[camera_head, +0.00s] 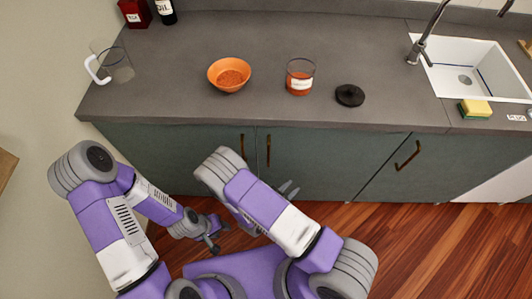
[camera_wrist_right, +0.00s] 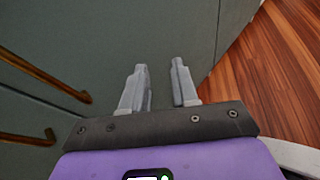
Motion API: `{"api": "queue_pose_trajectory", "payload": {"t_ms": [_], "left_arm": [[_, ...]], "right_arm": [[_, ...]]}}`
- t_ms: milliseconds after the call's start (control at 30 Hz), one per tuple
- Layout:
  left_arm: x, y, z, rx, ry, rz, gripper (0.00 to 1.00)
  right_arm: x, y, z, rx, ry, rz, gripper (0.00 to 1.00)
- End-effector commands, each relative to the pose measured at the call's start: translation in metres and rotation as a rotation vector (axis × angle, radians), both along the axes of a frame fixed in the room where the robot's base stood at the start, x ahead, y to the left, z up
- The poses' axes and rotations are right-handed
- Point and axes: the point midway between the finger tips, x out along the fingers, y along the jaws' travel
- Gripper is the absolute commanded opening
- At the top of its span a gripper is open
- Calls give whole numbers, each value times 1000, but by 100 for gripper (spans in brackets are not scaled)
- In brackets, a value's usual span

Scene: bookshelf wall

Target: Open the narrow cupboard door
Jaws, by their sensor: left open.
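The grey-green cupboard fronts run below the counter. Two neighbouring doors, left (camera_head: 175,150) and right (camera_head: 325,150), meet at a seam and look closed. Their upright bronze handles, left (camera_head: 242,146) and right (camera_head: 268,150), flank it. A third front (camera_head: 450,160) with a slanting handle (camera_head: 407,155) is further right. I cannot tell which is the narrow door. My right gripper (camera_head: 289,190) is partly hidden by its arm; in the wrist view (camera_wrist_right: 158,84) its fingers are apart and empty before a door, with two handles (camera_wrist_right: 45,75) (camera_wrist_right: 27,137) to the left. My left gripper (camera_head: 210,238) is open, low near the floor.
The counter (camera_head: 180,70) holds a glass mug (camera_head: 116,65), an orange bowl (camera_head: 229,74), a jar (camera_head: 300,78) and a black lid (camera_head: 350,95). A white sink (camera_head: 480,70) is at right. Wooden floor (camera_head: 420,240) lies open at lower right.

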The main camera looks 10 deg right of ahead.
Motion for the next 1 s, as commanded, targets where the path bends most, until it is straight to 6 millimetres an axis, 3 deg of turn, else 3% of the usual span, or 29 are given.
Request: {"api": "queue_pose_trajectory", "payload": {"t_ms": [100, 200, 333, 800, 1000], "left_arm": [[0, 0, -4, 0, 0, 0, 43], [0, 0, -5, 0, 0, 0, 43], [0, 0, -6, 0, 0, 0, 43], [0, 0, -17, 0, 0, 0, 43], [0, 0, -18, 0, 0, 0, 43]], "right_arm": [[39, 34, 32, -174, -86, 278, 29], [55, 59, 51, -269, -147, 424, 29], [65, 75, 63, -326, -188, 511, 29], [122, 49, 64, -333, -194, 519, 29], [131, 44, 65, -333, -192, 521, 29]]}}
